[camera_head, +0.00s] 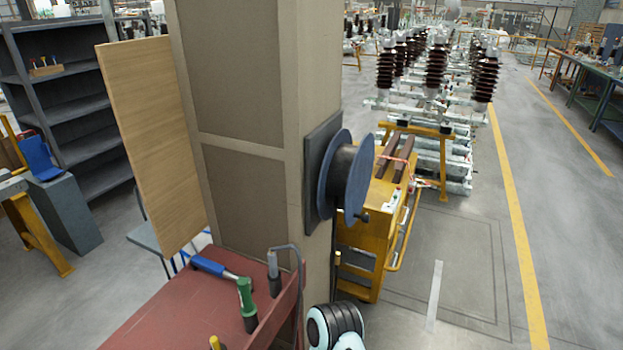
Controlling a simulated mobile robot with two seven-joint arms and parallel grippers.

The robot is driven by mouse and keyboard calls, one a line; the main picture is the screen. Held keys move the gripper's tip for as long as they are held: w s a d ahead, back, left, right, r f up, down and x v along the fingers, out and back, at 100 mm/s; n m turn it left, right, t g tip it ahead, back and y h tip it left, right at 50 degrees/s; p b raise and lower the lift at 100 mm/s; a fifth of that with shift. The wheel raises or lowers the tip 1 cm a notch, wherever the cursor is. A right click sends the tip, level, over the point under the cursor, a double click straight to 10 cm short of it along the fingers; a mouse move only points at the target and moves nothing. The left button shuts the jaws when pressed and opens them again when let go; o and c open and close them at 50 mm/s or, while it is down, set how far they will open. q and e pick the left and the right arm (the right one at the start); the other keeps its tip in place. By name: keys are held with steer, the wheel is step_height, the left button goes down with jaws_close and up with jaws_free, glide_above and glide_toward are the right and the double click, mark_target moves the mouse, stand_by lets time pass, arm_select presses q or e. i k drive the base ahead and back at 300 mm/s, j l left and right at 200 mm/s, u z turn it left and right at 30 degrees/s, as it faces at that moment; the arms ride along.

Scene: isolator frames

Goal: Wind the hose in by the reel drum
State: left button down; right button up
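The reel drum (361,185) is mounted on a dark plate (318,170) on the side of a beige column. It has two blue round flanges with dark hose (341,178) wound between them. A small dark knob (362,217) sticks out low on its outer flange. A thin grey hose or cable (297,262) arches from a grey-and-black handled piece (273,272) at the red table and drops over its edge; where it leads is hidden. Neither gripper shows. A black ribbed part with pale ends at the bottom looks like my own arm.
The red table (150,318) at lower left bears a blue-handled tool (213,267) and a green-handled tool (246,300). A wooden board (150,140) leans left of the column (240,90). A yellow cart (365,240) stands behind the drum. The floor at right is clear.

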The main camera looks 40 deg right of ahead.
mark_target(345, 171)
steer(key=j+z, duration=0.7)
steer(key=z, duration=1.05)
steer(key=i+l, duration=0.1)
steer(key=l, duration=1.1)
steer(key=i+u, duration=0.05)
